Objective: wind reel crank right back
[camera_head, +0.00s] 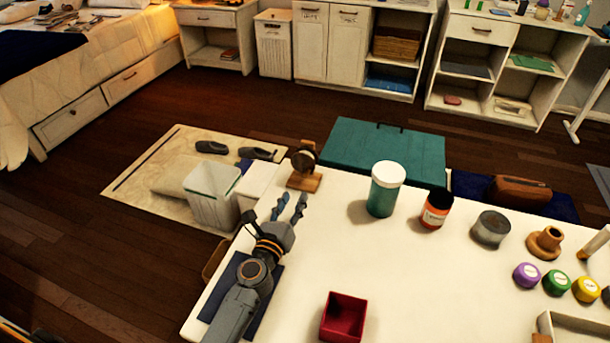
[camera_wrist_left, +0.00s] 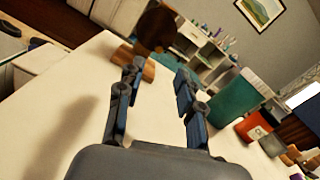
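The reel (camera_head: 304,160) is a dark brown round drum on a wooden stand (camera_head: 304,182) at the far left corner of the white table. It also shows in the left wrist view (camera_wrist_left: 157,28), ahead of the fingers, with part of its stand behind the left finger. I cannot make out the crank clearly. My left gripper (camera_head: 290,207) is open and empty, just in front of the reel's stand and apart from it. Its two fingers also show spread in the left wrist view (camera_wrist_left: 160,82). My right gripper is not in view.
A teal jar with a white lid (camera_head: 386,190) and an orange-labelled jar (camera_head: 436,208) stand right of the reel. A red square box (camera_head: 343,317) is near the front. A white bin (camera_head: 212,197) stands on the floor left of the table. The table's middle is clear.

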